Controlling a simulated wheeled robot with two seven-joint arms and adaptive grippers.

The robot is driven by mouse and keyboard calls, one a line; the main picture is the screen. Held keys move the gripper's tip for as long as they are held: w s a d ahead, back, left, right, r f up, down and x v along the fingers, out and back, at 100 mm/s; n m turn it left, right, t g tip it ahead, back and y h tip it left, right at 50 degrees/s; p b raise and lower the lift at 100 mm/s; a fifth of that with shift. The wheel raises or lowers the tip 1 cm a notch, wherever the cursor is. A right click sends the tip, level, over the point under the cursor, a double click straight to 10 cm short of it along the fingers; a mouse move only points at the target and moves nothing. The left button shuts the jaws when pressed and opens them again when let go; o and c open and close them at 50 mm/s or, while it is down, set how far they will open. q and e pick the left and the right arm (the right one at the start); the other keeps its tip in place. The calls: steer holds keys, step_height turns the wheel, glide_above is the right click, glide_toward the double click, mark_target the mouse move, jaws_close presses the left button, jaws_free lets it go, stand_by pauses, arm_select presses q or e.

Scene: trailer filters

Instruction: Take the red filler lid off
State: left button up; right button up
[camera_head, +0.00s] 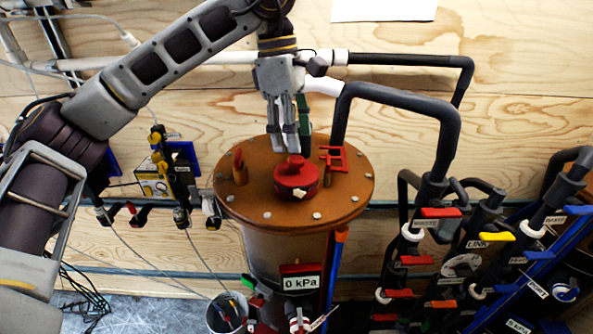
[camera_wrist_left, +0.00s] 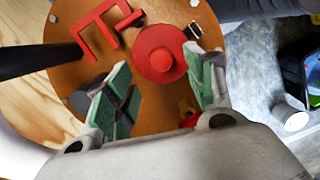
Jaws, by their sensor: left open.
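The red filler lid (camera_head: 296,178) sits on the orange-brown round top (camera_head: 240,208) of the filter vessel. It has a raised grip on it and a small pale tag at its front edge. In the left wrist view the lid (camera_wrist_left: 161,52) lies just beyond and between the fingertips. My left gripper (camera_head: 291,152) points down above the lid's back edge, its fingers apart and nothing between them. The green finger pads of my left gripper (camera_wrist_left: 160,90) show in the left wrist view. I cannot tell whether the fingertips touch the lid. My right gripper is not in view.
A red bracket (camera_head: 333,157) and a red-handled brass fitting (camera_head: 239,168) stand on the vessel top beside the lid. A black pipe (camera_head: 400,92) rises behind it. Valves with coloured handles (camera_head: 441,212) fill the right side. A 0 kPa display (camera_head: 301,282) is on the front.

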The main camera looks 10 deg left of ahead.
mark_target(297, 158)
arm_select(q)
steer(key=shift+d+f, duration=0.1)
steer(key=shift+f, duration=0.35)
steer(key=shift+f, duration=0.15)
steer(key=shift+s+d+f+p, duration=0.1)
steer(key=shift+f+p, duration=0.1)
steer(key=shift+f, duration=0.6)
steer(key=shift+w+d+f+p, duration=0.15)
steer(key=shift+f+p, duration=0.1)
steer(key=shift+f, duration=0.6)
steer(key=shift+s+d+f+p, duration=0.1)
steer(key=shift+s+f+p, duration=0.1)
steer(key=shift+f, duration=0.6)
steer(key=c, duration=1.1)
steer(key=shift+c, duration=0.2)
steer(key=shift+r, duration=0.1)
steer(key=shift+r+b, duration=0.55)
steer(key=shift+r, duration=4.4)
